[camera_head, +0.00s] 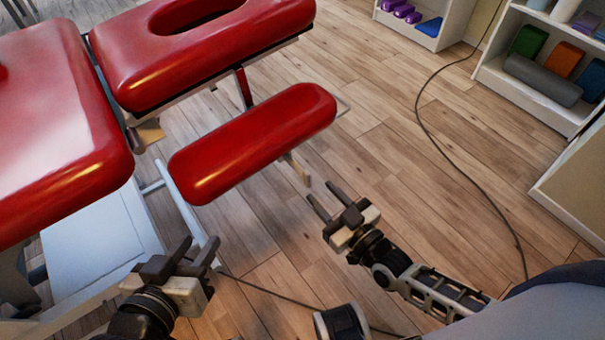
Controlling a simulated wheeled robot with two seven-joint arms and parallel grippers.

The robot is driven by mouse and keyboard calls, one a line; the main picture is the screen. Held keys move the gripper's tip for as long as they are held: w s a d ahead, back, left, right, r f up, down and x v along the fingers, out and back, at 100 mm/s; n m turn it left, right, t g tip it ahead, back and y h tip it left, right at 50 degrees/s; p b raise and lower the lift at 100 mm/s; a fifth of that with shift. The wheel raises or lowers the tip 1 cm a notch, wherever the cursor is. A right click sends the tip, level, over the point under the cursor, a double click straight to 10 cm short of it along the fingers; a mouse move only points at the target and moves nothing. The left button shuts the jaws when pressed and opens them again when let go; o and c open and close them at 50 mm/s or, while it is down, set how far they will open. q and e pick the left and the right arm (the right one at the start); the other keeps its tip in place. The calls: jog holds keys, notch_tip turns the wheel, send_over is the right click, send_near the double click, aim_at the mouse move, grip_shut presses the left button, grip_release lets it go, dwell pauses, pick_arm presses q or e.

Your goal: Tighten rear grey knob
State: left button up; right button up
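A red padded treatment table fills the left side, with a large cushion (60,140), a headrest cushion with an oval opening (225,45) and a separate narrow armrest pad (255,142). I cannot make out a grey knob; the undersides of the pads are largely hidden. My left gripper (201,241) is at the lower left, by the white frame below the armrest pad, fingers apart with nothing seen between them. My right gripper (324,196) is right of the armrest pad's beige bracket (297,168), apart from it, open and empty.
A black cable (430,130) curves across the wooden floor (380,100) on the right and another runs near my grippers. White shelves (530,100) with a grey roller (543,80) and coloured blocks stand at the upper right. The middle floor is clear.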

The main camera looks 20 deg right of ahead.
aim_at(310, 181)
jog(key=b+x, duration=0.1)
jog(key=x, duration=0.5)
jog(key=shift+w+a, duration=0.1)
jog(key=shift+w, duration=0.25)
pick_arm(q)
jog(key=shift+d+r+t+h+b, duration=0.15)
jog(key=shift+r+t+b, duration=0.1)
jog(key=shift+r, duration=0.15)
jog(key=shift+d+r+t+h+b, duration=0.15)
jog(key=shift+r+t, duration=0.1)
jog(key=shift+r, duration=0.15)
pick_arm(e)
jog(key=shift+x, duration=0.8)
pick_arm(q)
jog(key=shift+s, duration=0.1)
pick_arm(e)
grip_shut()
